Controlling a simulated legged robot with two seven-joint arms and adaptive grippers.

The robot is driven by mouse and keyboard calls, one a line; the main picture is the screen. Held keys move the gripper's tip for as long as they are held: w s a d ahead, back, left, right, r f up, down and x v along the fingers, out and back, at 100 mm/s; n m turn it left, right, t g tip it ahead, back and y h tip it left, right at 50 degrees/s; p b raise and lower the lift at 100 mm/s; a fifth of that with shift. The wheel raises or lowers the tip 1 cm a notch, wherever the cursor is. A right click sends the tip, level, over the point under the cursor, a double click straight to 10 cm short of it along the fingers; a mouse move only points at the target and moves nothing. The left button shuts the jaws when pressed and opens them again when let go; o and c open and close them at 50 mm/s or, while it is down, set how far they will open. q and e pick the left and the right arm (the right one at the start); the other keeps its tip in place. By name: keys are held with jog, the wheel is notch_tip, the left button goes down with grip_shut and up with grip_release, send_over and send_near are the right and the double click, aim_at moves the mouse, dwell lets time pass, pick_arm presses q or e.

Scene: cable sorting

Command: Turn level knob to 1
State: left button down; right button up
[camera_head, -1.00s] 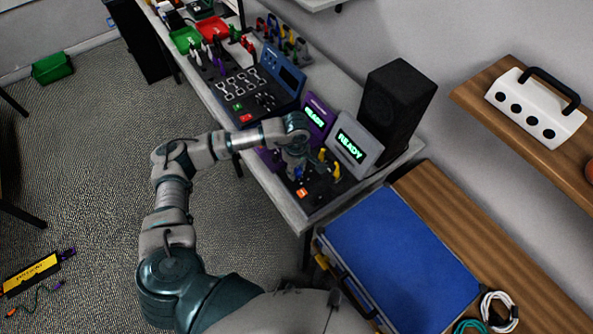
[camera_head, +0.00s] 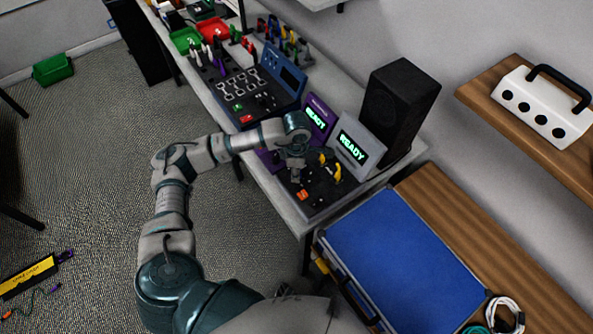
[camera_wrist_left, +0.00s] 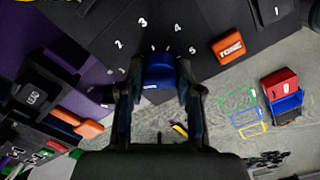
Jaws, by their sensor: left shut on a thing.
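The level knob (camera_wrist_left: 160,70) is blue and stands on a black panel (camera_wrist_left: 205,30) in the left wrist view. My left gripper (camera_wrist_left: 159,82) is shut on the knob, one finger on each side. Which number the knob points to is unclear. In the head view, my left gripper (camera_head: 296,172) reaches down to the black panel in front of the grey box with a green READY screen (camera_head: 358,147). My right gripper is out of view.
An orange button (camera_wrist_left: 228,47) lies right of the knob in the wrist view. Yellow plugs (camera_head: 337,173) stand close to the gripper. A purple READY unit (camera_head: 318,118), black speaker (camera_head: 398,105) and blue case (camera_head: 400,265) are nearby. Open floor lies left of the bench.

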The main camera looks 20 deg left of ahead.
pick_arm(q)
jog(key=shift+w+r, duration=0.1)
dwell(0.3)
jog(key=c, duration=0.8)
grip_release()
notch_tip(320, 180, up, 12)
jog(key=shift+w+f, duration=0.1)
jog(key=shift+f, duration=0.05)
